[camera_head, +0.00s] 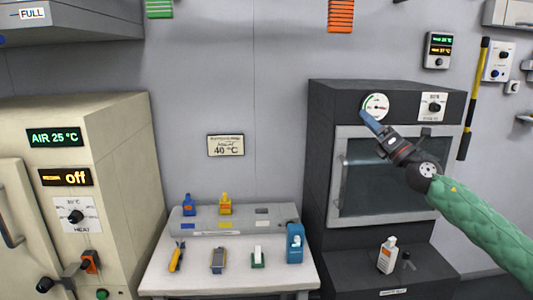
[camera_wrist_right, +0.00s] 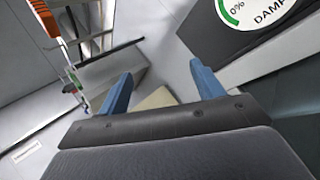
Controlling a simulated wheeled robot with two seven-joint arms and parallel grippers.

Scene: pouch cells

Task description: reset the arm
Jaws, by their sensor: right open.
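My right arm, in a green sleeve, comes in from the right in the head view. My right gripper (camera_head: 370,121) is raised in front of the dark oven cabinet (camera_head: 318,150), just below the round gauge. In the right wrist view my right gripper (camera_wrist_right: 160,85) shows two blue fingers spread apart with nothing between them. My left arm and gripper are not in view.
A white table (camera_head: 210,284) holds small tools and bottles. A cream cabinet (camera_head: 120,130) reading AIR 25 °C stands at left. A white bottle (camera_head: 387,256) stands on the dark ledge below the oven window. Open space lies between the cabinets above the table.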

